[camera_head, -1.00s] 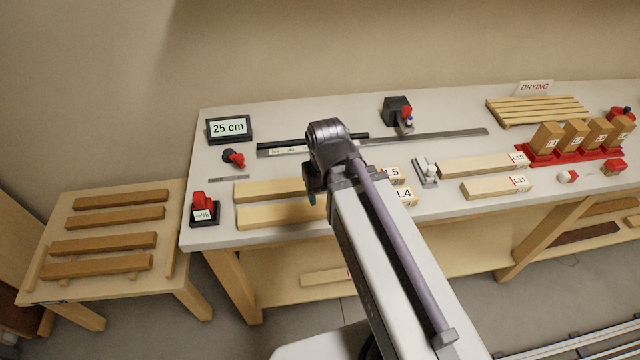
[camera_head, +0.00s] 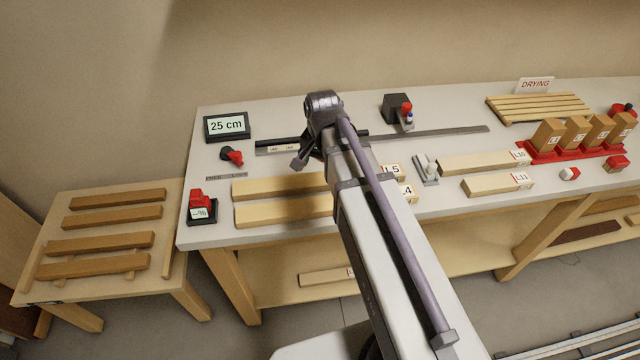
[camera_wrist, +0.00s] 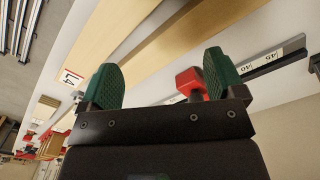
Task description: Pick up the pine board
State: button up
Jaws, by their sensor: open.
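Two pale wooden boards that look like pine lie side by side on the bench, the L5 board (camera_head: 280,186) behind and the L4 board (camera_head: 285,212) in front. My arm covers part of both. The L4 tag (camera_wrist: 72,78) shows at the left in the wrist view, and pale wood (camera_wrist: 200,38) runs across above the fingers. My gripper (camera_wrist: 163,80) is open, its green fingertips apart with nothing held between them. In the head view it is mostly hidden at the arm's end, over the bench behind the boards. A red-handled tool (camera_wrist: 189,80) shows between the fingers.
More pale boards, L10 (camera_head: 480,163) and L11 (camera_head: 490,185), lie to the right. Brown boards (camera_head: 100,241) lie on a side table.

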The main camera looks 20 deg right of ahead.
aim_at(320, 178)
jog(key=w+f+m+b, duration=0.1)
jog(key=f+m+b, duration=0.2)
jog(key=m, duration=0.1)
jog(key=w+f+m+b, duration=0.1)
jog(key=f+m+b, duration=0.3)
jog(key=w+f+m+b, duration=0.2)
jog(key=f+m+b, duration=0.1)
jog(key=f+b, duration=0.1)
jog(key=shift+d+f+m, duration=0.15)
jog(key=shift+d+m, duration=0.2)
jog(key=shift+m, duration=0.05)
jog(key=shift+r, duration=0.2)
jog(key=c, duration=1.3)
jog(key=shift+o, duration=0.2)
notch_tip(320, 178, up, 10)
jog(key=p, duration=1)
jog(key=shift+r+p, duration=0.2)
jog(key=shift+p, duration=0.1)
jog(key=shift+f, duration=0.15)
jog(key=shift+w, duration=0.1)
